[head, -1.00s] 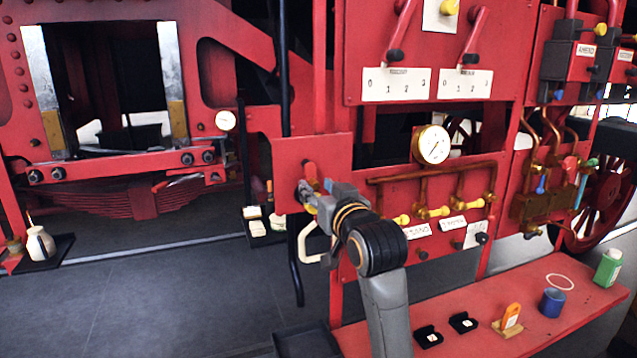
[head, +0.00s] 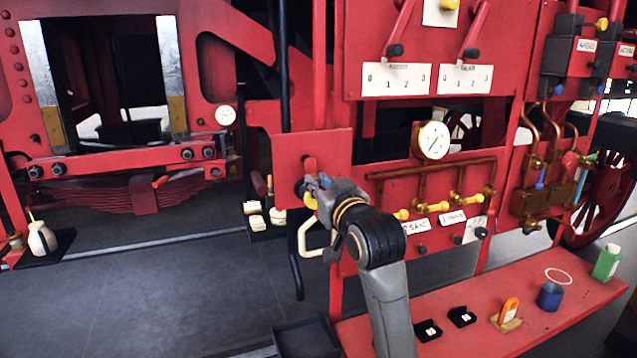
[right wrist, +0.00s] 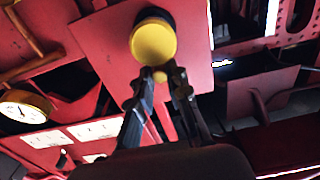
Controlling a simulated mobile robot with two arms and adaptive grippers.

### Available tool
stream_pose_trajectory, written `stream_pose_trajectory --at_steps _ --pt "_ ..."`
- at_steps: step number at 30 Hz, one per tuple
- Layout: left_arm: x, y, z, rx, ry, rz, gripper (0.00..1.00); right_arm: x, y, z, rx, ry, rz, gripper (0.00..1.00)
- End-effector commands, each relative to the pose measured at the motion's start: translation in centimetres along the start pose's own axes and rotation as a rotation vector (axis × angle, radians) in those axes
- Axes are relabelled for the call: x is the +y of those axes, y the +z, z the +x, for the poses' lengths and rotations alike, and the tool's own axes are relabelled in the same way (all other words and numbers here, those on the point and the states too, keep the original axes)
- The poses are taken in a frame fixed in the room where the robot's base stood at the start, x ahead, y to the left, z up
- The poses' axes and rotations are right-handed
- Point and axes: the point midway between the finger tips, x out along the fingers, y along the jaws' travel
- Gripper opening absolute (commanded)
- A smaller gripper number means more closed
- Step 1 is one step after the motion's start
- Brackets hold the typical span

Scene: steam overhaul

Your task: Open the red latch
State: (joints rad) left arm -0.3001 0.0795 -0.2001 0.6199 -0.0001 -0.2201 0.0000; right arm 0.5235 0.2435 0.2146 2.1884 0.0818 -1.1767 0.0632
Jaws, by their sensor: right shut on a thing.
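The red latch (head: 310,163) is on a red panel left of the pressure gauge in the head view; its upper end shows above my right gripper. My right gripper (head: 314,190) is at the latch, its fingers partly hidden by its own body. In the right wrist view, its fingertips (right wrist: 160,73) are closed together on a small yellow part, just below a large round yellow knob (right wrist: 153,42). A strip of red shows between the fingers. How the yellow part joins the latch is hard to see. My left gripper is not in view.
A pressure gauge (head: 432,140) and copper pipes with yellow valves (head: 432,207) are right of the gripper. A red shelf (head: 455,345) below holds a blue cup (head: 550,296), a green bottle (head: 607,262) and small items. Open floor (head: 170,300) lies left.

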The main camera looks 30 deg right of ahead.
Motion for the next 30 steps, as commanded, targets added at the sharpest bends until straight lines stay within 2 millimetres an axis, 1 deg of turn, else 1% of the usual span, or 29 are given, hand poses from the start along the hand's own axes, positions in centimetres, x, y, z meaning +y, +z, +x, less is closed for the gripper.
stream_pose_trajectory --at_steps 8,30 --pt "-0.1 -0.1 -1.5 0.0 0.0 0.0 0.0 0.6 -0.4 0.0 -0.002 0.002 -0.196 0.0" --pt "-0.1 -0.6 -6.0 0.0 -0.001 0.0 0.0 2.1 -1.7 0.0 -0.003 0.0 -0.892 0.0"
